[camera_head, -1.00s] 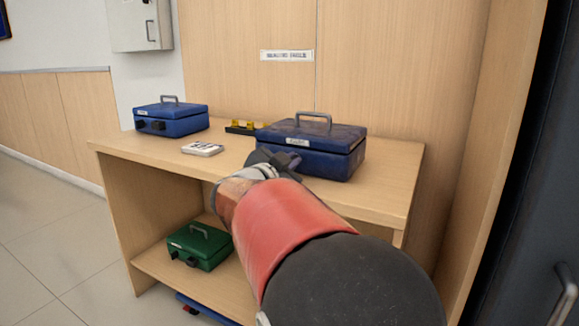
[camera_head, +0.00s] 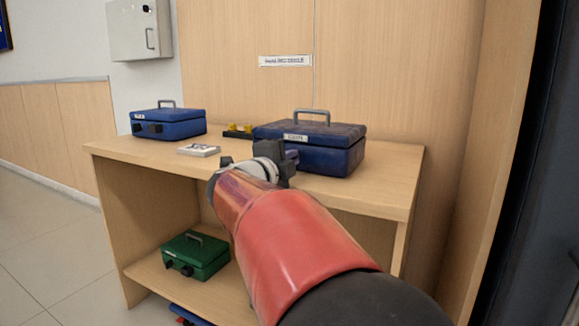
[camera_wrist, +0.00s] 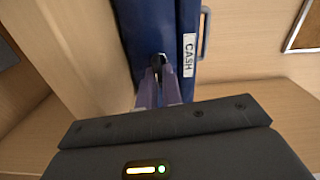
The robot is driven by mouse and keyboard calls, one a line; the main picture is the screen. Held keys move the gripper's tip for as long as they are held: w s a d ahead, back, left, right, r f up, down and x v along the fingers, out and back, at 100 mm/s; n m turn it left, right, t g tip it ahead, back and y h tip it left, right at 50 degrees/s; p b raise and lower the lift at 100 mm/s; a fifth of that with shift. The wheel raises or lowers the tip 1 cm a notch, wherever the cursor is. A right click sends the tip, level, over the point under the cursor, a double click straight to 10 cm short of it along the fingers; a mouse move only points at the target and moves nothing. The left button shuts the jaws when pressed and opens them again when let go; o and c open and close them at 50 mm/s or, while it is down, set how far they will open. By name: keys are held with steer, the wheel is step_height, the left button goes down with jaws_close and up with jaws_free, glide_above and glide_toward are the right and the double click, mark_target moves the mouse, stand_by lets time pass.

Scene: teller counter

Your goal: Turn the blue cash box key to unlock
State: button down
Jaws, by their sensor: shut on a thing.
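The larger blue cash box (camera_head: 330,156) stands at the right of the counter top, lid shut, grey handle up. Its front shows in the wrist view (camera_wrist: 150,25) with a white CASH label (camera_wrist: 189,55). My gripper (camera_wrist: 158,75) is at the box's front face, its two purplish fingers shut on a small dark key (camera_wrist: 158,59) at the lock. The fingers hide most of the key, so its angle is hard to tell. In the head view my gripper (camera_head: 291,157) is turned on its side and its dark body partly covers the box's front left.
A second blue cash box (camera_head: 168,124) stands at the left of the counter top (camera_head: 385,182). A white card stack (camera_head: 199,150) and a black tray with yellow items (camera_head: 238,131) lie between. A green box (camera_head: 196,255) is on the lower shelf.

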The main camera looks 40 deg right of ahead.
steer(key=shift+f+m+b, duration=0.15)
steer(key=shift+m+b, duration=0.15)
steer(key=shift+m, duration=0.3)
steer(key=c, duration=1.6)
jaws_free()
steer(key=shift+o, duration=0.2)
steer(key=shift+s+a, duration=0.1)
steer(key=v, duration=0.7)
steer(key=shift+a, duration=0.3)
steer(key=shift+s, duration=0.1)
